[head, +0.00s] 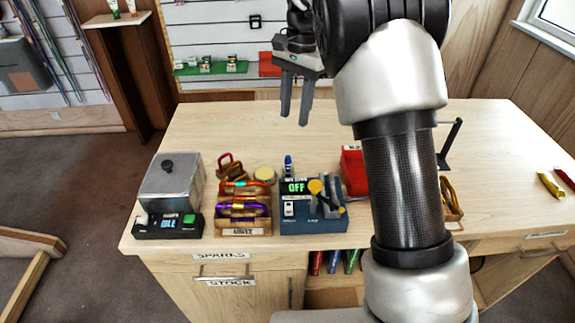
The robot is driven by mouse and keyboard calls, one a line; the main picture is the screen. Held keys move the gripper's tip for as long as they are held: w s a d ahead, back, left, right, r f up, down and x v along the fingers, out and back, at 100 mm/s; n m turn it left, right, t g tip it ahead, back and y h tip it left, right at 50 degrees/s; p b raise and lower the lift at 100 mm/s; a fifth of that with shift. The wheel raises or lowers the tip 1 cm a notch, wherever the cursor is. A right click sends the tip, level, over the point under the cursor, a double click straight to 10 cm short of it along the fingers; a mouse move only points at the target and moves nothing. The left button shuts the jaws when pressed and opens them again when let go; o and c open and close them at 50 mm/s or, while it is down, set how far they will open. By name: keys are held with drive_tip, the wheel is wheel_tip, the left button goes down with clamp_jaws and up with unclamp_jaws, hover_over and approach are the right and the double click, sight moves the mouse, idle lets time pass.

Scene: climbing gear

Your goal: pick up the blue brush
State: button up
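A small blue upright item (288,166) stands behind the dark blue device on the counter, left of centre. It may be the blue brush, but it is too small to tell for sure. My gripper (294,118) hangs above the back part of the counter with its two fingers pointing down. The fingers are apart with nothing between them. The gripper is well above the blue item and apart from it.
The wooden counter (225,125) is clear at the back. A dark blue device (312,226) reading OFF, a wooden tray of carabiners (243,231), a grey metal box (171,184) and a red bin (352,170) crowd its front. My arm hides part of the right side.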

approach(288, 157)
drive_tip(key=f, duration=0.5)
drive_tip(key=shift+s+f, duration=0.1)
drive_tip(key=shift+s, duration=0.25)
drive_tip(key=shift+s+a+f, duration=0.1)
drive_tip(key=shift+a+f, duration=0.1)
drive_tip(key=shift+f, duration=1.1)
drive_tip(key=shift+a+f, duration=0.25)
drive_tip(key=shift+f, duration=1)
clamp_jaws()
